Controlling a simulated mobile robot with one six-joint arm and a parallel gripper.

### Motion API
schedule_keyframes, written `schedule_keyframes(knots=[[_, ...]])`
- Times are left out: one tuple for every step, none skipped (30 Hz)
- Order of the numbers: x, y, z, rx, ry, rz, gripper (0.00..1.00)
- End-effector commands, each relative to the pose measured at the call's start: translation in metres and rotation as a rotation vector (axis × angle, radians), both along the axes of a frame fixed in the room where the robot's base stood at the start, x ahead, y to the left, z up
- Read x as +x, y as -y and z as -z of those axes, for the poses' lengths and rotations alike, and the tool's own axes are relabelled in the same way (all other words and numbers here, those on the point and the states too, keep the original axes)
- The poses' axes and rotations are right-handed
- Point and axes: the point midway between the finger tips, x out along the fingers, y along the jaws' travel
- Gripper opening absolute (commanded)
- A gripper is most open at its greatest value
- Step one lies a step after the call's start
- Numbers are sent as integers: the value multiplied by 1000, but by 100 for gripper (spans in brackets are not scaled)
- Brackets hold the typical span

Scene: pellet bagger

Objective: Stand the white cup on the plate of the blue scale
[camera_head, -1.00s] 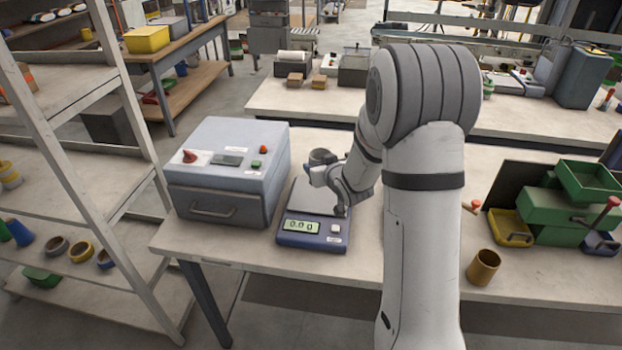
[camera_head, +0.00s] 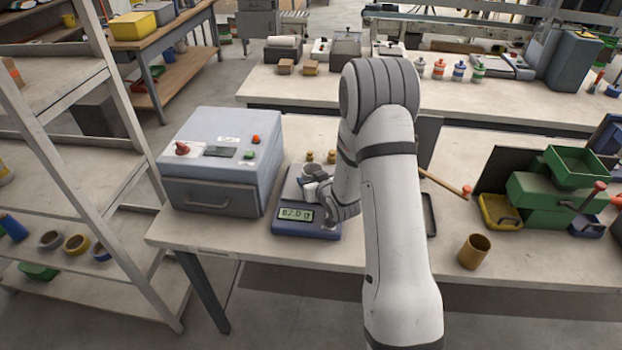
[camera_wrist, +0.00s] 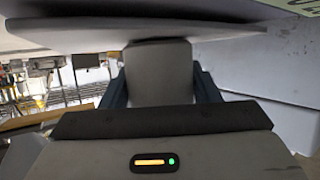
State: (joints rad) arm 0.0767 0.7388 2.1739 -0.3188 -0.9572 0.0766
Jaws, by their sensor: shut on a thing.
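The blue scale (camera_head: 290,228) stands on the near table, and its display reads about 82.0. Its pale plate (camera_head: 291,189) is partly hidden by my arm. My gripper (camera_head: 313,183) is low over the plate and shut on the white cup (camera_head: 312,169). In the wrist view the cup (camera_wrist: 160,72) sits between the two dark fingers, its end against the plate (camera_wrist: 70,32). The cup looks about upright and touching the plate.
A grey box machine (camera_head: 222,160) stands close left of the scale. Two small brass weights (camera_head: 320,156) are behind it. Right of my arm are a brown cup (camera_head: 474,251), a yellow bin (camera_head: 499,211) and green bins (camera_head: 545,205). The table front is clear.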

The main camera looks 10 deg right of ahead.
Motion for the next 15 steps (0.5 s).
schedule_keyframes(knots=[[0, 0, 0, 0, 1, 0, 31], [0, 0, 0, 0, 1, 0, 31], [0, 0, 0, 0, 1, 0, 31], [0, 0, 0, 0, 1, 0, 31], [0, 0, 0, 0, 1, 0, 31], [0, 0, 2, 0, 1, 0, 31], [0, 0, 3, 1, 1, -1, 31], [0, 0, 3, 1, 1, -1, 31], [0, -1, 4, 1, 1, -1, 31], [0, -1, 3, 0, 0, -1, 57], [0, -1, 3, 0, 0, -1, 60], [0, -1, 3, 0, 0, -1, 63], [0, -1, 3, 0, 0, -1, 66], [0, -1, 3, 0, 0, -1, 68], [0, -1, 3, 0, 0, -1, 71]])
